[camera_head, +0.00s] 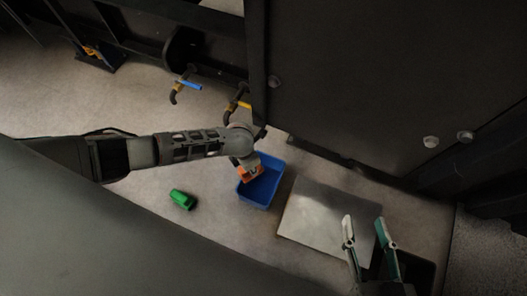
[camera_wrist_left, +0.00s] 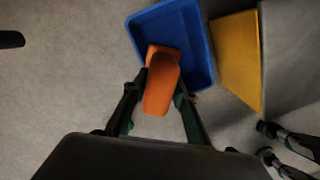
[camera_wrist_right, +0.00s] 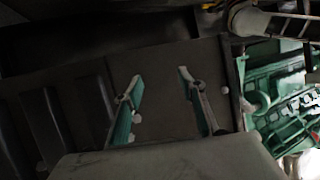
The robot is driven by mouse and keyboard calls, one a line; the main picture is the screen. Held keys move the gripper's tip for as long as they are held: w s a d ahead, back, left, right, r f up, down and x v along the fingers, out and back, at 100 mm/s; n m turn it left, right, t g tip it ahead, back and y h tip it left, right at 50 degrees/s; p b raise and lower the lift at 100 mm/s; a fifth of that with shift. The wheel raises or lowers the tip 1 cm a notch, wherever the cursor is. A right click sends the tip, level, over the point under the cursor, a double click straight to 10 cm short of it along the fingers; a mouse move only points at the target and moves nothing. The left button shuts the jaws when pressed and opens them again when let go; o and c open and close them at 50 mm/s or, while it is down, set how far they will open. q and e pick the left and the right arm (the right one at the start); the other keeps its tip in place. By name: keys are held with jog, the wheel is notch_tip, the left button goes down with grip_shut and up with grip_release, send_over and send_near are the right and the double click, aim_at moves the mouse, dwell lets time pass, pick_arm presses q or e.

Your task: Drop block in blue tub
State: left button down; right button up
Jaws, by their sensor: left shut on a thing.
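My left gripper (camera_wrist_left: 160,95) is shut on an orange block (camera_wrist_left: 161,88). The blue tub also shows in the left wrist view (camera_wrist_left: 199,45), behind the block. The block's height above the tub floor is hard to tell. My right gripper (camera_head: 367,222) is open and empty at the lower right of the head view. Its two spread fingers also show in the right wrist view (camera_wrist_right: 158,85).
A green object (camera_head: 182,199) lies on the floor left of the tub. Handles with blue (camera_head: 190,85) and yellow (camera_head: 243,104) parts stick out at the back.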

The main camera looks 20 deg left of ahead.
aim_at(259, 170)
pick_arm(q)
jog(key=shift+w+d+m, duration=0.6)
jog(key=shift+w+d, duration=0.25)
jog(key=shift+d, duration=0.25)
jog(key=shift+w+d+r, duration=0.1)
jog(key=shift+w+d, duration=0.05)
jog(key=shift+b, duration=0.35)
jog(key=shift+w+d+f, duration=0.1)
jog(key=shift+f, duration=0.4)
jog(key=f+b, duration=0.1)
jog(key=f, duration=0.1)
jog(key=f+b, duration=0.1)
jog(key=f, duration=0.1)
jog(key=shift+s+f+b, duration=0.1)
jog(key=shift+s+b, duration=0.15)
jog(key=shift+b, duration=0.1)
jog(key=shift+w+f+b, duration=0.2)
jog(key=shift+f+b, duration=0.1)
jog(key=shift+f, duration=0.1)
pick_arm(e)
jog(key=s+a+f+m+y, duration=0.1)
jog(key=s+a+f+m, duration=0.1)
jog(key=s+a+m, duration=0.1)
jog(key=shift+a+f+m, duration=0.15)
jog(key=shift+a+m, duration=0.35)
jog(key=shift+a, duration=0.6)
pick_arm(q)
jog(key=shift+w, duration=0.1)
